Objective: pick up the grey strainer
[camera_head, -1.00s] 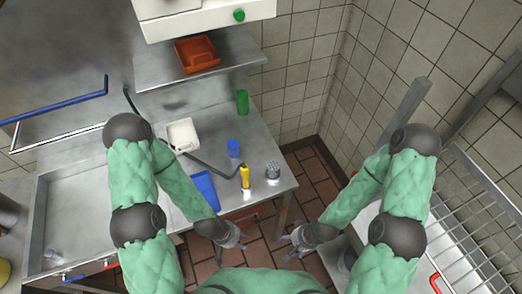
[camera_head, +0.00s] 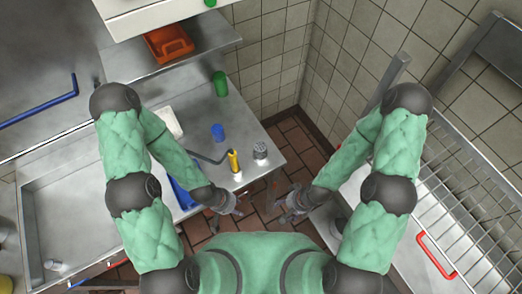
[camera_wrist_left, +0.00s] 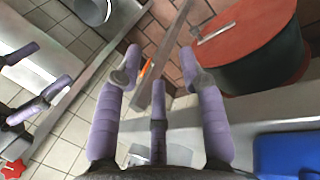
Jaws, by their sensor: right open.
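A small grey cylinder with a dotted top (camera_head: 260,150) stands near the right end of the steel counter in the head view; it may be the grey strainer, but it is too small to tell. My left gripper (camera_head: 229,202) is below and left of it in the picture, apart from it. In the left wrist view the left gripper's fingers (camera_wrist_left: 158,75) are spread with nothing between them. My right gripper (camera_head: 291,203) is open, below and right of the cylinder, clear of the counter.
On the counter (camera_head: 235,115) stand a yellow-handled tool (camera_head: 234,161), a blue cup (camera_head: 218,132) and a green cup (camera_head: 220,84). A blue tray (camera_head: 183,197) is partly behind my left arm. An orange bin (camera_head: 168,43) sits on the shelf. A wire rack (camera_head: 465,180) is at right.

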